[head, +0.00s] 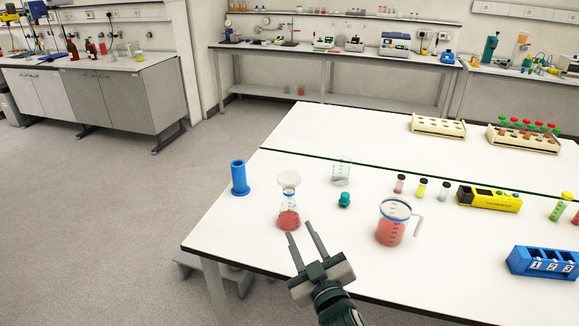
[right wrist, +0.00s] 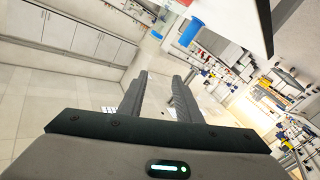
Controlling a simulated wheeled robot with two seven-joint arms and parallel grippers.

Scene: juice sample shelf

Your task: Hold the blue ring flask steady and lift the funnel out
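The flask (head: 289,218) is conical clear glass with red liquid in its lower part and a bluish band at the neck. It stands upright near the left end of the white table. A whitish funnel (head: 289,179) sits in its mouth, its wide top above the neck. My right gripper (head: 298,229) is open and empty, its fingertips in front of the flask in the head view; I cannot tell the exact gap. In the right wrist view its two fingers (right wrist: 160,76) are apart with nothing between them. My left gripper is not in view.
A blue cylinder (head: 239,179) stands left of the flask. A clear beaker (head: 341,172), a green stopper (head: 344,200) and a jug of red liquid (head: 392,224) stand to its right. Vials, a yellow device (head: 489,198) and a blue numbered rack (head: 545,262) are farther right.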

